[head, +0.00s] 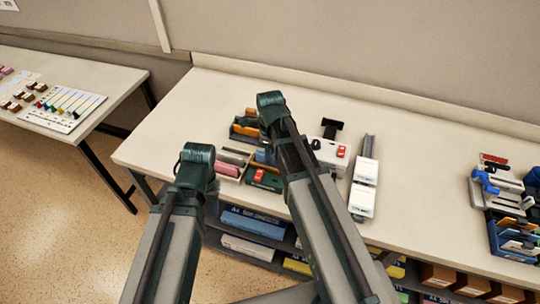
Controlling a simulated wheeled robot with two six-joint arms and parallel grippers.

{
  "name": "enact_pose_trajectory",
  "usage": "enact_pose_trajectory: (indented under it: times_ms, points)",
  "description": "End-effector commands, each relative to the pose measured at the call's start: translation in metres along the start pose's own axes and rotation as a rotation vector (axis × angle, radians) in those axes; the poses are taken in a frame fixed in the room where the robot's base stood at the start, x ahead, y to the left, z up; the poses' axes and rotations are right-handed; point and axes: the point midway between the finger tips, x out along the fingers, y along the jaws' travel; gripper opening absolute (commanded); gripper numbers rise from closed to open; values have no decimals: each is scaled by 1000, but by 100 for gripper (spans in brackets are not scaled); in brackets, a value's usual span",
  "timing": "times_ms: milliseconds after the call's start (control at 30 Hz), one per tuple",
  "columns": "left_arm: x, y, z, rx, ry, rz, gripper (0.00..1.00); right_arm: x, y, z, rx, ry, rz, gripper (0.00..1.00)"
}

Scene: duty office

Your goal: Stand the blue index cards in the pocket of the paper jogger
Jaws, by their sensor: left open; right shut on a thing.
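My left gripper (194,158) is open above the left part of the long table, in front of a tray of supplies. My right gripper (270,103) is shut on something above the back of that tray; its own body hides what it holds. A small blue piece (264,157) shows in the tray, partly covered by my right arm; I cannot tell whether it is the blue index cards. A white device with a red switch (328,155) and a dark upright part stands just right of my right arm. It may be the paper jogger; its pocket cannot be made out.
The divided tray (234,152) holds pink, orange and green items. A long grey device with white blocks (364,178) lies further right. The table between these (425,165) is clear.

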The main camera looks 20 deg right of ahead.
Motion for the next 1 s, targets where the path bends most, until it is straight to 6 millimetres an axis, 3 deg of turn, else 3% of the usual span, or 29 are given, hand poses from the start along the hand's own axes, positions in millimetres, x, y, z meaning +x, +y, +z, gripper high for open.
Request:
enact_pose_trajectory:
  times_ms: [133, 167, 333, 667, 1000]
  points:
    - [0, 0, 0, 0, 0, 0, 50, 0, 0, 0, 0, 0, 0, 0]
    - [0, 0, 0, 0, 0, 0, 50, 0, 0, 0, 0, 0, 0, 26]
    - [0, 0, 0, 0, 0, 0, 50, 0, 0, 0, 0, 0, 0, 56]
    - [-1, 0, 0, 0, 0, 0, 50, -1, 0, 0, 0, 0, 0, 57]
    - [-24, -2, 1, 1, 0, 0, 50, -24, 0, 0, 0, 0, 0, 57]
